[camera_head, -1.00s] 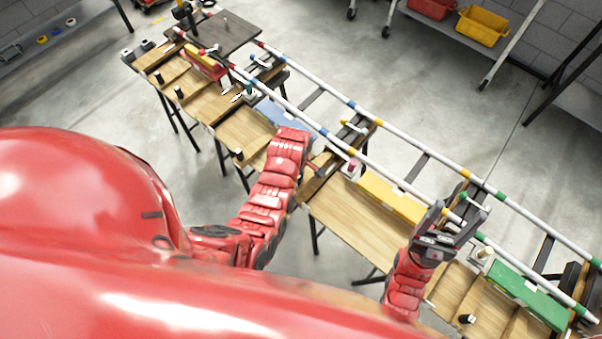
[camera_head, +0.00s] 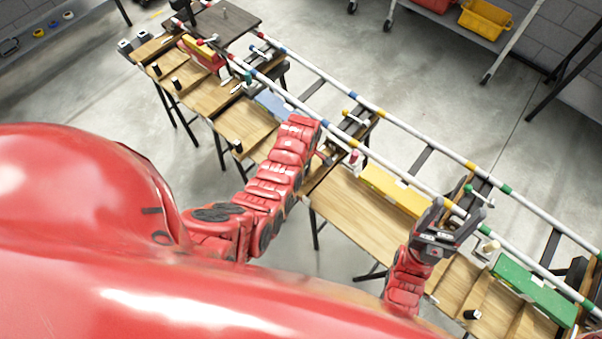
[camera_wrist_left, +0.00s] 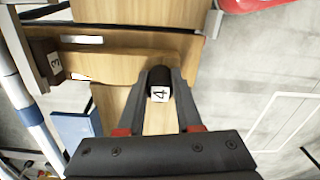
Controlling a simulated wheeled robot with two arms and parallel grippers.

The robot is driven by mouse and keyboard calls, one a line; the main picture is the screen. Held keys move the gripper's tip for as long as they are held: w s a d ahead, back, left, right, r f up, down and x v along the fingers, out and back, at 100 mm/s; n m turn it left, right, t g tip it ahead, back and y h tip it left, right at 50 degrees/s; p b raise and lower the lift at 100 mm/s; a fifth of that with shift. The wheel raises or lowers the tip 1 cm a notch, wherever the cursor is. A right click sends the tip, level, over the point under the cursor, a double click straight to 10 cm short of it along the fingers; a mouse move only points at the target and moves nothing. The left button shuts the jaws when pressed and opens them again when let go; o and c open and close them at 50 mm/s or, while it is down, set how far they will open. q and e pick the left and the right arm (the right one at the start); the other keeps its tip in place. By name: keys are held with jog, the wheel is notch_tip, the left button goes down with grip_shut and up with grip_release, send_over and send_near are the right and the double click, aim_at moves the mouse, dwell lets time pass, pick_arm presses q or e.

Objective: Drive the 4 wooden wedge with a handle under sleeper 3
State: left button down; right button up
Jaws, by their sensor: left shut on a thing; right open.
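In the left wrist view, the wooden wedge (camera_wrist_left: 160,124) has a black handle (camera_wrist_left: 160,78) with a white label 4. My left gripper (camera_wrist_left: 160,85) is shut on this handle, one finger on each side. A dark block (camera_wrist_left: 42,62) with a label 3, seemingly sleeper 3, is at upper left, apart from the handle. I cannot tell whether any of the wedge lies under it. In the head view my left arm reaches over the bench and hides its gripper and the wedge. My right gripper (camera_head: 450,218) is open and empty near the front rail.
Two long striped rails (camera_head: 390,172) run beside the wooden bench (camera_head: 355,212). Other black handles (camera_head: 237,146) stand along it. Yellow (camera_head: 395,188), green (camera_head: 533,292) and blue (camera_head: 273,104) blocks lie near the rails.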

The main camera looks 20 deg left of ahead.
aim_at(323, 150)
pick_arm(q)
jog(key=shift+w+d+b, duration=0.3)
jog(key=shift+w+b, duration=0.1)
jog(key=shift+w, duration=0.4)
jog(key=shift+w+d+f+b, duration=0.1)
jog(key=shift+w+d+b, duration=0.1)
jog(key=shift+w+b, duration=0.35)
jog(key=shift+w+d+f+b, duration=0.1)
jog(key=shift+w+d+b, duration=0.05)
jog(key=shift+w+b, duration=0.35)
jog(key=w+b, duration=0.1)
jog(key=b, duration=0.1)
jog(key=w+d+b, duration=0.1)
jog(key=w+b, duration=0.1)
jog(key=shift+r, duration=0.15)
jog(key=shift+w+d+b, duration=0.3)
jog(key=shift+w+b, duration=0.25)
jog(key=shift+b, duration=0.3)
jog(key=shift+w+d+b, duration=0.2)
jog(key=shift+w+b, duration=0.4)
jog(key=shift+b, duration=0.1)
jog(key=shift+r, duration=0.1)
jog(key=c, duration=0.5)
grip_release()
